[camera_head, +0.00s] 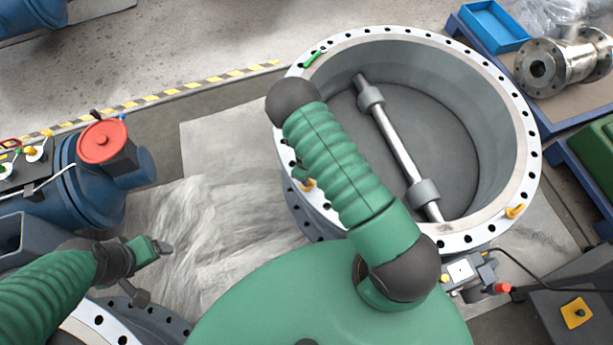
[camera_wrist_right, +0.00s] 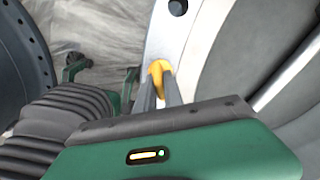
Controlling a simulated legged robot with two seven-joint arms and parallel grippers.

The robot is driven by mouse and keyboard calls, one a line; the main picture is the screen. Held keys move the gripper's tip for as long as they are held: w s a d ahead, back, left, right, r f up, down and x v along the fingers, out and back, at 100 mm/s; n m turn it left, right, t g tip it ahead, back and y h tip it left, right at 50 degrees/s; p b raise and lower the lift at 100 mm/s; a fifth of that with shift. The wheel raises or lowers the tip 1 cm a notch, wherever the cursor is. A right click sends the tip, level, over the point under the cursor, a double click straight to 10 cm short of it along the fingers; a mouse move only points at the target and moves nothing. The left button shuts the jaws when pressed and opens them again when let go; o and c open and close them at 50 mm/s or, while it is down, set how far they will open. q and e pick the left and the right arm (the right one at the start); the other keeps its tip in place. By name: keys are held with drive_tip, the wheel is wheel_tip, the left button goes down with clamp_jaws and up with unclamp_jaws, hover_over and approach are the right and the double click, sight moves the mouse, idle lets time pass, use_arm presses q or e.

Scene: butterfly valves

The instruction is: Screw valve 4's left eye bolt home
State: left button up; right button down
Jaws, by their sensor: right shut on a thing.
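A large valve body (camera_head: 360,45) with a pale, drilled flange ring stands at the right of the head view. Its left yellow eye bolt (camera_head: 309,186) sits on the left side of the flange, beside my right forearm. In the right wrist view the yellow eye bolt (camera_wrist_right: 158,67) stands at the flange. My right gripper (camera_wrist_right: 160,85) has its two grey fingers shut on it. The fingers hide its lower part, so its depth is hidden. My left gripper (camera_head: 163,248) is at the left, away from the valve; its jaws are too small to judge.
A second yellow eye bolt (camera_head: 515,211) is on the flange's right side. A shaft (camera_head: 395,138) crosses the bore. A green piece (camera_head: 314,59) lies on the far rim. A blue machine with a red cap (camera_head: 103,141) stands left.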

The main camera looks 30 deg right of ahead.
drive_tip(key=shift+w+r+m+p, duration=0.1)
drive_tip(key=shift+w+m+p, duration=0.1)
drive_tip(key=shift+m, duration=0.75)
drive_tip(key=shift+w+r+m+p, duration=0.1)
drive_tip(key=shift+m+p, duration=0.1)
drive_tip(key=shift+m, duration=0.75)
drive_tip(key=c, duration=1.6)
unclamp_jaws()
drive_tip(key=shift+o, duration=0.7)
drive_tip(key=shift+s+f, duration=0.15)
wheel_tip(320, 180, up, 17)
drive_tip(key=p, duration=0.2)
drive_tip(key=shift+f, duration=0.1)
